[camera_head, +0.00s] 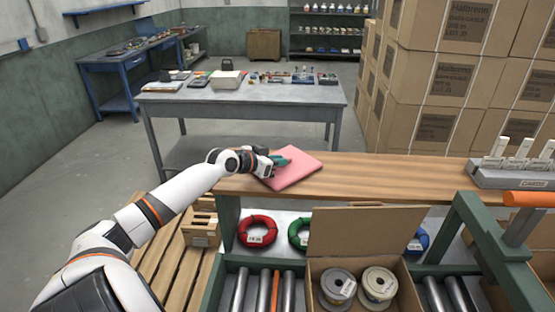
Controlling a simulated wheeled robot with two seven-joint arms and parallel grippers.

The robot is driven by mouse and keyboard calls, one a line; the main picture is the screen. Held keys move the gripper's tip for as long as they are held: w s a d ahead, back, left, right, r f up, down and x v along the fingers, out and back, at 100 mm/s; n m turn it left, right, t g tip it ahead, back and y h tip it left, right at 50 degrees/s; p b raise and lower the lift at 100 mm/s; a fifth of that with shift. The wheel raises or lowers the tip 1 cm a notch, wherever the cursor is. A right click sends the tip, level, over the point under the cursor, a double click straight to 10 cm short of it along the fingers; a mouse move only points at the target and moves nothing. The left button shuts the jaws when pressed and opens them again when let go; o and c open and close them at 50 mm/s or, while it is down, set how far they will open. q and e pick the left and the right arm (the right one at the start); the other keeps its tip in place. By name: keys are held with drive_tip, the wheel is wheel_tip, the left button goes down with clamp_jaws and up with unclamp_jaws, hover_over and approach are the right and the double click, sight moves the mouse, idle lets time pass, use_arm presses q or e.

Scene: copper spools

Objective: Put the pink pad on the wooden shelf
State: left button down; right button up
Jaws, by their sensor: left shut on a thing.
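The pink pad (297,172) is a flat square at the left end of the wooden shelf (400,179). My left gripper (280,161) reaches in from the left and is shut on the pad's left side, its fingertips partly covering that edge. The pad appears over the shelf top, with its far corner near the back edge. I cannot tell whether it touches the wood or is held just above it. My right gripper is not in view.
Below the shelf, an open cardboard box (366,236) holds two wire spools, beside rollers (263,291). Red (257,231) and green coils sit behind. A grey labelled rack (512,176) stands at the shelf's right end. The shelf's middle is clear. A grey table (240,97) stands beyond.

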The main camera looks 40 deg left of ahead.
use_arm(q)
drive_tip(key=shift+f, duration=0.1)
drive_tip(key=c, duration=1.4)
unclamp_jaws()
drive_tip(key=shift+c, duration=0.2)
drive_tip(key=shift+r, duration=0.2)
drive_tip(key=shift+s+a+r, duration=0.1)
drive_tip(key=shift+s, duration=0.6)
drive_tip(key=b+v, duration=0.2)
drive_tip(key=v, duration=0.6)
drive_tip(key=shift+s+r, duration=0.2)
drive_tip(key=shift+s, duration=0.2)
drive_tip(key=shift+v, duration=0.9)
